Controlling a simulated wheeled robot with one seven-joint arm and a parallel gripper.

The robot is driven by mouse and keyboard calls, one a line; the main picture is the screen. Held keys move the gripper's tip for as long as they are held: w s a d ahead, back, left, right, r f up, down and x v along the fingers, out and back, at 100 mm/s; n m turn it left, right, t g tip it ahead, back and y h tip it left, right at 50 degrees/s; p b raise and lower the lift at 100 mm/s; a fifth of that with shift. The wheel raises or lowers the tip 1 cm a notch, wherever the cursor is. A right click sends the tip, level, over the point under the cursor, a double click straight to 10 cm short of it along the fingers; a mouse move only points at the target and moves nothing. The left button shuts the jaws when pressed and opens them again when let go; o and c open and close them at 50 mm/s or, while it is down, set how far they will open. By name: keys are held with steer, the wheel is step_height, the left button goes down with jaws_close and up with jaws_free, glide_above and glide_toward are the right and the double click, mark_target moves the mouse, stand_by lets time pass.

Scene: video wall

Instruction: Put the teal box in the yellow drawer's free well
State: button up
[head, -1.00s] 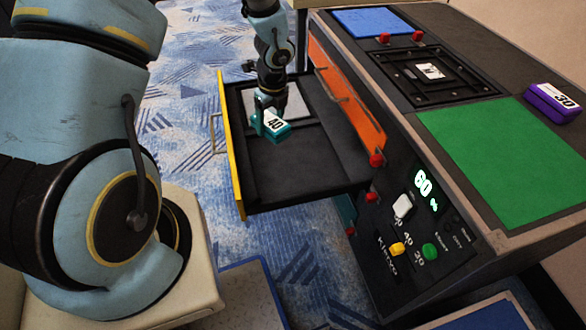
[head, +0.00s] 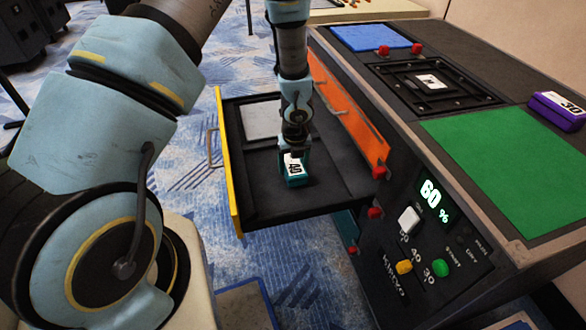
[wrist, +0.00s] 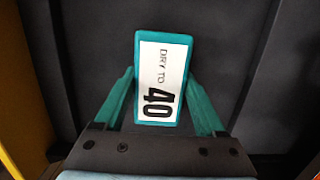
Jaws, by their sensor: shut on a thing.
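The teal box (head: 295,182), with a white label reading 40, is between the fingers of my gripper (head: 294,158), which is shut on it. In the wrist view the box (wrist: 160,123) shows its label, "DRY TO 40", with a teal finger on each side. The yellow-fronted drawer (head: 230,180) is pulled out. Its far part holds a flat grey panel (head: 262,121); its near part is a bare dark well (head: 275,203). My gripper holds the box low over this dark well. I cannot tell whether the box touches the floor.
An orange drawer front (head: 350,115) with a handle stands right of the open drawer. On the cabinet top are a green mat (head: 505,165), a blue mat (head: 368,38), a black frame (head: 435,83) and a purple box (head: 556,110). A control panel with a lit "60 %" display (head: 433,202) faces front.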

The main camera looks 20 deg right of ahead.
steer(key=shift+f, duration=0.4)
steer(key=shift+f, duration=0.2)
steer(key=o, duration=1.5)
steer(key=shift+r, duration=0.1)
